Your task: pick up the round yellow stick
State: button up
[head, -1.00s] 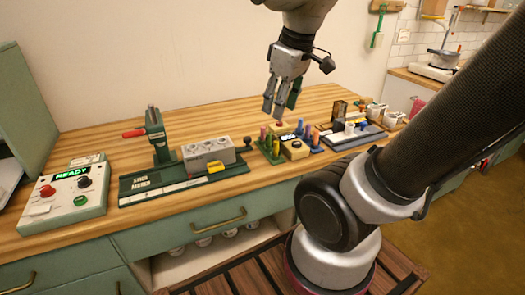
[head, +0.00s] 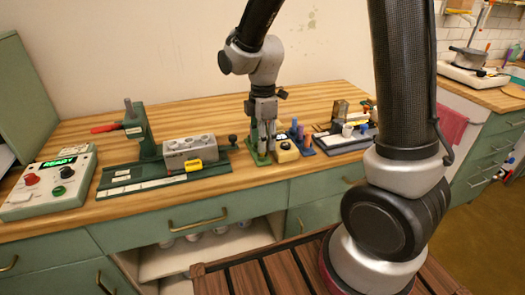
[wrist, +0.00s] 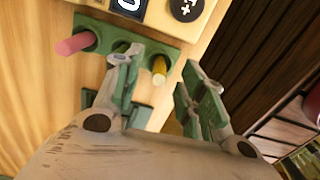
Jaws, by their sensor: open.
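The round yellow stick (wrist: 160,70) stands in the green holder (wrist: 153,52) in the wrist view, at the right end of a row. A pink stick (wrist: 75,43) is at the left end, and a green stick (wrist: 121,48) shows partly behind my left finger. My gripper (wrist: 158,68) is open, with the yellow stick's top showing between its fingertips, nearer the left one. I cannot tell whether a finger touches it. In the head view my gripper (head: 264,143) points down over the holder and hides the yellow stick.
A yellow box (head: 287,151) with a display stands right beside the holder. A blue rack (head: 303,148) of sticks is further right. A grey block (head: 188,151) on a green base and a READY panel (head: 47,183) are left. Bare wooden tabletop (head: 190,112) lies behind.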

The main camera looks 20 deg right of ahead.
notch_tip(320, 180, down, 2)
jog(key=shift+f, duration=0.15)
grip_shut()
